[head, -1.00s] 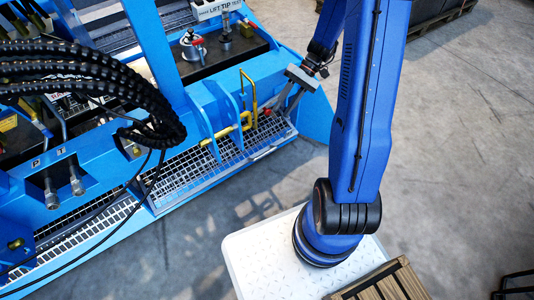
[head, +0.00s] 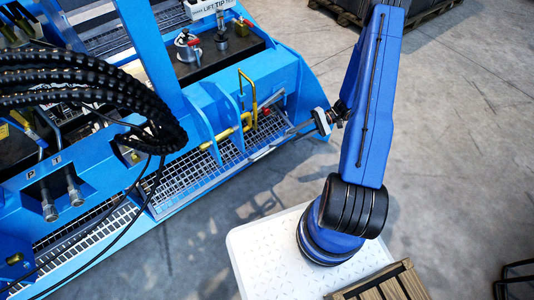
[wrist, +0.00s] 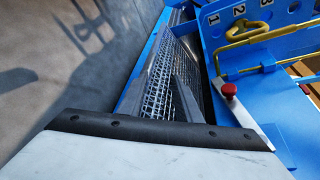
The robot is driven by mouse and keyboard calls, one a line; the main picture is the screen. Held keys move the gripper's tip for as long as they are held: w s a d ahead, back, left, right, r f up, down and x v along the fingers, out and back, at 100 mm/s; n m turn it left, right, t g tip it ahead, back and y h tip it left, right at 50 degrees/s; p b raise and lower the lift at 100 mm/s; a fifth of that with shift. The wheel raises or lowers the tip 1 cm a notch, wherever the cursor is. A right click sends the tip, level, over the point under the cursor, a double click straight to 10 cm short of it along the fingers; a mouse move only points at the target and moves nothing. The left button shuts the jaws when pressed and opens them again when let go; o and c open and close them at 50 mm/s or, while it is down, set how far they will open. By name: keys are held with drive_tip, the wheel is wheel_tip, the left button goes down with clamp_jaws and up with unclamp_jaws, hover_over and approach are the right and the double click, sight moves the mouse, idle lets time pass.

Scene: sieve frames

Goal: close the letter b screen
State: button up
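Metal mesh screens lie along the low front edge of the blue machine; the nearer one (head: 190,180) shows in the head view. In the wrist view a mesh screen (wrist: 158,82) runs away from me beside my fingers. I see no letter on it and cannot tell which screen is b. My gripper (head: 292,132) is at the machine's right end, low by the mesh edge. Its two grey fingers look apart, with mesh visible between or behind them. They hold nothing that I can see. Whether they touch the screen is unclear.
A yellow bent handle (head: 252,95) stands above the mesh, and a red knob (wrist: 229,90) sits beside it. Black hoses (head: 85,90) hang at the left. A numbered blue plate (wrist: 245,18) is at the upper right. Bare concrete floor (head: 460,130) lies at right.

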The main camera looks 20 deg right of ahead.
drive_tip(key=m+t, duration=0.1)
approach(265, 154)
drive_tip(key=shift+y, duration=0.4)
drive_tip(key=x, duration=0.3)
drive_tip(key=f+x, duration=0.1)
drive_tip(key=x, duration=0.6)
drive_tip(key=shift+w+d+f, duration=0.1)
drive_tip(key=shift+w+f, duration=0.05)
drive_tip(key=shift+f, duration=0.1)
clamp_jaws()
